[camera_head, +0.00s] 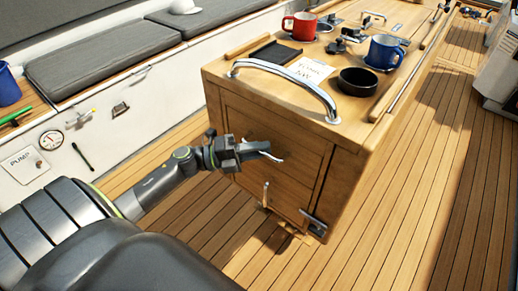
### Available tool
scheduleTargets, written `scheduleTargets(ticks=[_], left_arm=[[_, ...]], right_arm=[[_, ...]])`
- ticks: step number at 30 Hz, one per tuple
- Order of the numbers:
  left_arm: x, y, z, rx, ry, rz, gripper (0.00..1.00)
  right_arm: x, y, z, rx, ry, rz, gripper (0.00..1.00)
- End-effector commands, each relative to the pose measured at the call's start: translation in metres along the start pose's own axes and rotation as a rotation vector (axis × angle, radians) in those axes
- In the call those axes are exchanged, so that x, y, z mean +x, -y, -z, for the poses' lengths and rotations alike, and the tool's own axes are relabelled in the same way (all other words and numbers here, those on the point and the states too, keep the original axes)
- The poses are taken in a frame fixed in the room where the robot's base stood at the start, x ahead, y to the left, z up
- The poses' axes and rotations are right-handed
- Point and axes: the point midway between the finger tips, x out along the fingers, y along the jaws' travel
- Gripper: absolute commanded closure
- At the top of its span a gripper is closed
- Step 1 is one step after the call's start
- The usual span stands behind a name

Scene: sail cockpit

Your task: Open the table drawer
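The wooden table (338,150) stands in the middle, with panelled fronts on its near end. The upper front, which looks like the drawer (290,137), appears flush with the table end. My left gripper (268,152) reaches in from the left and is at this front, covering part of it. A pale curved piece (275,159) shows at its fingertips; I cannot tell whether it is a handle or part of the gripper, nor whether the fingers are open or touch anything. A small metal handle (265,193) sits lower down. My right gripper is not in view.
A chrome rail (292,80) arches over the table's near edge. A red mug (300,26), blue mug (384,52), black bowl (357,81) and dark tray (272,54) stand on top. A metal bracket (313,222) is at the lower right corner. The plank floor (400,215) to the right is clear.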

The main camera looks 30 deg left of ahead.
Motion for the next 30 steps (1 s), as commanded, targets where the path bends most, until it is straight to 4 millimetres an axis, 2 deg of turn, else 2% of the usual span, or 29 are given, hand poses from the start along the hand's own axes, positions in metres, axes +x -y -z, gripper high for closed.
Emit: scheduleTargets(ticks=[1, 4, 5, 17, 23, 30], left_arm=[[0.0, 0.0, 0.0, 0.0, 0.0, 0.0, 0.86], [0.0, 0.0, 0.0, 0.0, 0.0, 0.0, 0.99], [0.0, 0.0, 0.0, 0.0, 0.0, 0.0, 1.0], [-0.003, 0.001, 0.003, -0.001, 0.0, -0.001, 1.0], [-0.02, 0.006, 0.02, -0.005, -0.001, -0.004, 1.0], [-0.06, 0.017, 0.059, -0.006, 0.001, -0.007, 1.0]], right_arm=[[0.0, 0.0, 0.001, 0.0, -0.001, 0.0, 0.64], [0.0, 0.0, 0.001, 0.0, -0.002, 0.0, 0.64], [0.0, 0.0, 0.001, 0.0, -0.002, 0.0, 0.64], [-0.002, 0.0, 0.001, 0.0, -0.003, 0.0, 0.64], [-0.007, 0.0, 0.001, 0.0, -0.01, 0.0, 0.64], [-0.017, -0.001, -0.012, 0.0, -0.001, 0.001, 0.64]])
